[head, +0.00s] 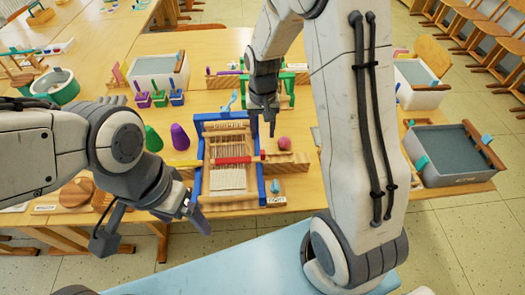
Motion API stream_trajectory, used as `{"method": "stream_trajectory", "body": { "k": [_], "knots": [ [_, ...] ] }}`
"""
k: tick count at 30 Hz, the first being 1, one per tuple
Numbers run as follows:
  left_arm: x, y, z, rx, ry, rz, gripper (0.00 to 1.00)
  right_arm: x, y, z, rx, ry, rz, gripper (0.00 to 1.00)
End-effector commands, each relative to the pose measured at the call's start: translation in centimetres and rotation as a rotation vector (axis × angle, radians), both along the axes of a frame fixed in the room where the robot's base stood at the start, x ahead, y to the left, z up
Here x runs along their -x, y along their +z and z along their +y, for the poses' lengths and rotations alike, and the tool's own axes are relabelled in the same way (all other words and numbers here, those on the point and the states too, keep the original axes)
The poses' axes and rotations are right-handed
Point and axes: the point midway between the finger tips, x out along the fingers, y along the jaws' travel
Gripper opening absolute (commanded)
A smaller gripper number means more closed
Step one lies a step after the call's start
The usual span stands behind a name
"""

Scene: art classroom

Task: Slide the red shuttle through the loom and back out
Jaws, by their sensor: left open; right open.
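The loom (204,145) has a blue and wooden frame with pale threads and stands on the table in the middle of the head view. The red shuttle (233,160) lies crosswise over the loom's threads, its right end near the loom's right blue side. My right gripper (262,124) points down, open and empty, just above and behind the shuttle's right end. I cannot tell whether it touches anything. My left gripper (196,214) is open and low at the loom's front left corner, apart from the shuttle.
A pink ball (284,143) lies right of the loom on a wooden piece. Purple (180,137) and green (153,139) cones stand to its left. A grey basin (447,150) is at the right. Small coloured pots (160,98) stand behind. My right arm hides part of the table.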

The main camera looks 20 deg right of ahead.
Motion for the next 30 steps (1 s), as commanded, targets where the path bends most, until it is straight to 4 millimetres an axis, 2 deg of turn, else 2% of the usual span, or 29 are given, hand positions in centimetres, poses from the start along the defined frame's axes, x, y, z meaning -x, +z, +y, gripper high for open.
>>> {"method": "stream_trajectory", "body": {
  "k": [9,15,20,28,29,30],
  "knots": [
    [0.0,0.4,0.0,0.0,0.0,0.0,0.85,0.3,-5.6,0.0,0.0,0.0,0.007,0.5],
    [0.0,0.5,0.0,0.0,0.0,0.0,0.85,0.2,-8.5,-0.1,0.0,0.0,0.005,0.5],
    [0.0,0.6,0.0,0.0,0.0,0.0,0.85,0.2,-9.5,-0.1,-0.001,0.0,0.002,0.5],
    [0.0,0.6,0.0,0.0,0.0,0.0,0.85,0.2,-9.6,-0.1,0.0,0.0,0.001,0.5],
    [0.0,0.6,0.0,0.0,0.0,0.0,0.85,0.2,-9.6,-0.1,0.0,0.0,0.001,0.42],
    [0.0,0.6,0.0,0.0,0.0,0.0,0.85,0.2,-9.6,-0.1,0.0,0.001,0.001,0.27]
  ]
}}
